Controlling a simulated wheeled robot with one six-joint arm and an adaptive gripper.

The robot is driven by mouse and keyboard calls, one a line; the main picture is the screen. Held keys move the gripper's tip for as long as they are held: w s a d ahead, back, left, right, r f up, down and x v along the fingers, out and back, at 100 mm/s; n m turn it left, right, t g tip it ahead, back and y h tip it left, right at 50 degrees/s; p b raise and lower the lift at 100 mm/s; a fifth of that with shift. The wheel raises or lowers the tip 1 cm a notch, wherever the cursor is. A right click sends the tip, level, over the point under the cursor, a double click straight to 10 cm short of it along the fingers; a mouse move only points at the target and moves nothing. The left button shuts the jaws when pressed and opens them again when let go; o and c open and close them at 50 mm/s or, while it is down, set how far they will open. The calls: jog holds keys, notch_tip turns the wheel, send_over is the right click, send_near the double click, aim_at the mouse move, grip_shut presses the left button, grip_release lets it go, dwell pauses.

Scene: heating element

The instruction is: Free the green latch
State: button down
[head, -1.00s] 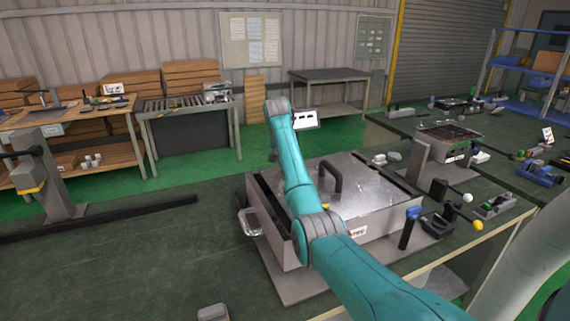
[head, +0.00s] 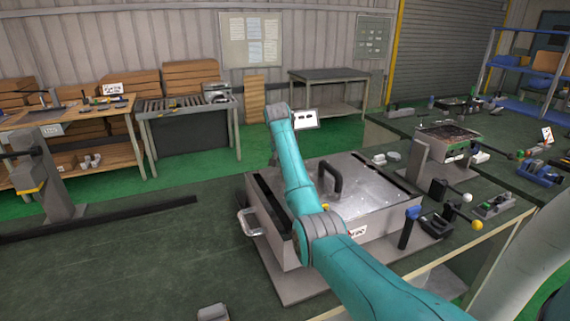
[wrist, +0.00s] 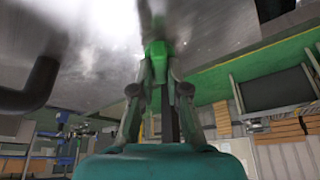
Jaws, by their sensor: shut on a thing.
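The green latch (wrist: 157,48) shows in the wrist view, against the grey metal of the large box. My gripper (wrist: 158,64) is shut on the green latch, with one finger on each side of it. In the head view the big metal box (head: 290,250) stands on the bench, with a black handle (head: 335,176) on its lid. My teal arm passes in front of the box, and the latch and gripper are hidden there. The black handle also shows at the left of the wrist view (wrist: 32,88).
A side handle (head: 246,224) sticks out at the box's left. A blue-topped lever (head: 409,228) stands close to the box's right front corner. Sticks with white and yellow knobs (head: 477,225) lie further right. The green bench top at the left is mostly clear.

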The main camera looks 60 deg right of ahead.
jog(key=shift+m, duration=0.3)
jog(key=m+g, duration=0.2)
jog(key=m, duration=0.2)
jog(key=shift+m, duration=0.3)
jog(key=m+g, duration=0.1)
jog(key=m, duration=0.3)
jog(key=shift+g, duration=0.3)
jog(key=shift+m, duration=0.7)
jog(key=shift+y, duration=0.3)
jog(key=c, duration=1.2)
grip_release()
jog(key=shift+o, duration=0.2)
jog(key=shift+r, duration=0.1)
jog(key=v, duration=1.1)
jog(key=shift+w+a+r, duration=0.25)
jog(key=shift+a+r, duration=0.05)
